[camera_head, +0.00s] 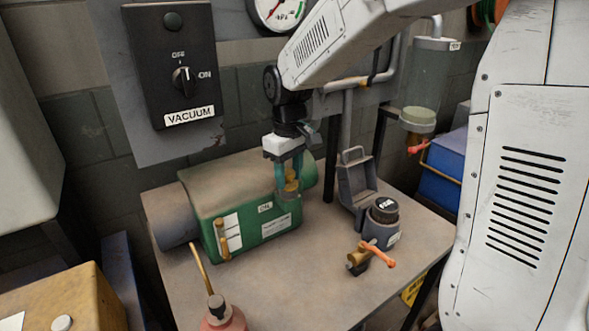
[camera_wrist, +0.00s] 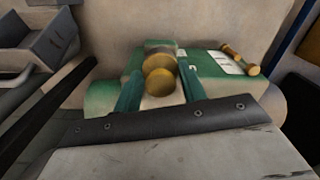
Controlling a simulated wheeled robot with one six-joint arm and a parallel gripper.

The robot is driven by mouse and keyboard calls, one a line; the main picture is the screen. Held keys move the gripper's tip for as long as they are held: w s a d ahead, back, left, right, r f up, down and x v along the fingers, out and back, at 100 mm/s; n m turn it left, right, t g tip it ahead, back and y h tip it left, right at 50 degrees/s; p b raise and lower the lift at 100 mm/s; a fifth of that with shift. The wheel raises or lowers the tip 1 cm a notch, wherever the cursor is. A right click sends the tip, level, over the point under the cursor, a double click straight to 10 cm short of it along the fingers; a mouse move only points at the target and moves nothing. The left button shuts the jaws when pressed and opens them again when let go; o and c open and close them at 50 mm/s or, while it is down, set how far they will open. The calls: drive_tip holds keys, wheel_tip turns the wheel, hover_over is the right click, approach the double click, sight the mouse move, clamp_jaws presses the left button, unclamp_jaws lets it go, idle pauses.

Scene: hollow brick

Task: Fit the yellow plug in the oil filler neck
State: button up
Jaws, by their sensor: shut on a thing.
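The green pump (camera_head: 240,200) lies on the table, and it also shows in the wrist view (camera_wrist: 212,66). My gripper (camera_head: 290,188) is over the front right of the pump, its teal fingers pointing down. The fingers are shut on the yellow plug (camera_head: 291,184). In the wrist view the plug (camera_wrist: 160,82) sits between the fingers (camera_wrist: 158,80), with a second yellowish round part just beyond it. A grey filler neck (camera_head: 289,197) shows right at the fingertips, and beyond the plug in the wrist view (camera_wrist: 160,46). I cannot tell whether the plug is inside the neck or just above it.
A sight glass (camera_head: 223,236) stands out from the pump's front. To the right are a grey pot with a black cap (camera_head: 384,208) and a brass valve with an orange handle (camera_head: 372,256). A red oil can (camera_head: 220,312) is in front. The table's front middle is clear.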

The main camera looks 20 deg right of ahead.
drive_tip(key=o, duration=1.1)
drive_tip(key=shift+c, duration=0.2)
drive_tip(key=shift+r, duration=0.1)
drive_tip(key=shift+r, duration=0.35)
wheel_tip(320, 180, up, 3)
drive_tip(key=shift+w+f, duration=0.1)
drive_tip(key=s+r, duration=0.1)
drive_tip(key=s, duration=1.5)
drive_tip(key=shift+s+d+r, duration=0.15)
